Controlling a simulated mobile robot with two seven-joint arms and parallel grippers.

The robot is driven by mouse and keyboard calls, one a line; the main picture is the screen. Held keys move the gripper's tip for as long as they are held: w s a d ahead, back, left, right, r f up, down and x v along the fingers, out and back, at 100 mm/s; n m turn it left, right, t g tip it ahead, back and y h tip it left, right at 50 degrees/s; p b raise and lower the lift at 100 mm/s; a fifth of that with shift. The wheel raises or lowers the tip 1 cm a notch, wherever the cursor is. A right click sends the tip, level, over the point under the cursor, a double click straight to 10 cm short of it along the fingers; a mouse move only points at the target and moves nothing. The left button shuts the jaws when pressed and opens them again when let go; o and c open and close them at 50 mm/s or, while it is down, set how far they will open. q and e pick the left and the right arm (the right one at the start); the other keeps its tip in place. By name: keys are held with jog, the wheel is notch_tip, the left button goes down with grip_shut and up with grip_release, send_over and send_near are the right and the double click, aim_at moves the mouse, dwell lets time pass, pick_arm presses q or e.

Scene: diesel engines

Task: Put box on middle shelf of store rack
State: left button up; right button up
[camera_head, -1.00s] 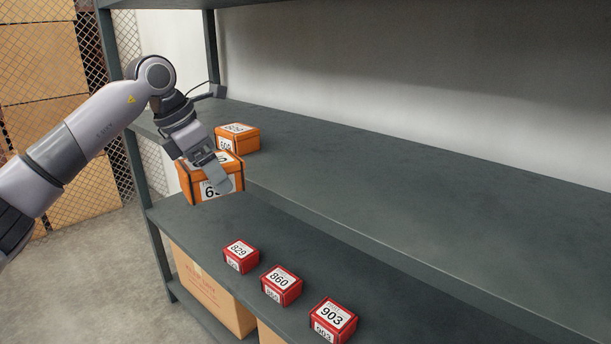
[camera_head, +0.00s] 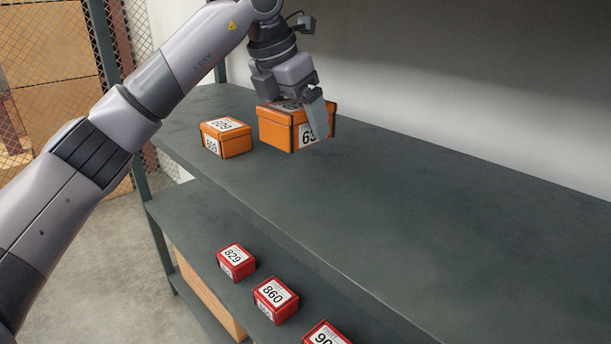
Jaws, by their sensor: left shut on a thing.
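My left gripper (camera_head: 301,112) is shut on an orange box (camera_head: 277,129) with a white label; the digits I can read begin with 63. The gripper grips the box from above, and part of its label is hidden behind a finger. The box is over the dark grey upper visible shelf (camera_head: 400,220) of the store rack; I cannot tell whether it touches the surface. Another orange box (camera_head: 226,138), labelled 609, stands on that shelf just left of the held box. My right gripper is not in view.
Red boxes labelled 829 (camera_head: 236,262) and 860 (camera_head: 275,301) and a third one (camera_head: 326,334) stand on the shelf below. A cardboard box (camera_head: 205,292) is under that. A rack post (camera_head: 103,45) stands at the left. The shelf right of the held box is clear.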

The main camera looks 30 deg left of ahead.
aim_at(274, 110)
pick_arm(q)
notch_tip(274, 110, down, 5)
jog(key=shift+s+r, duration=0.1)
jog(key=shift+r, duration=0.1)
jog(key=shift+f, duration=2.4)
jog(key=shift+f, duration=0.2)
jog(key=o, duration=1.2)
jog(key=shift+c, duration=0.2)
jog(key=v, duration=1.2)
jog(key=shift+r, duration=0.2)
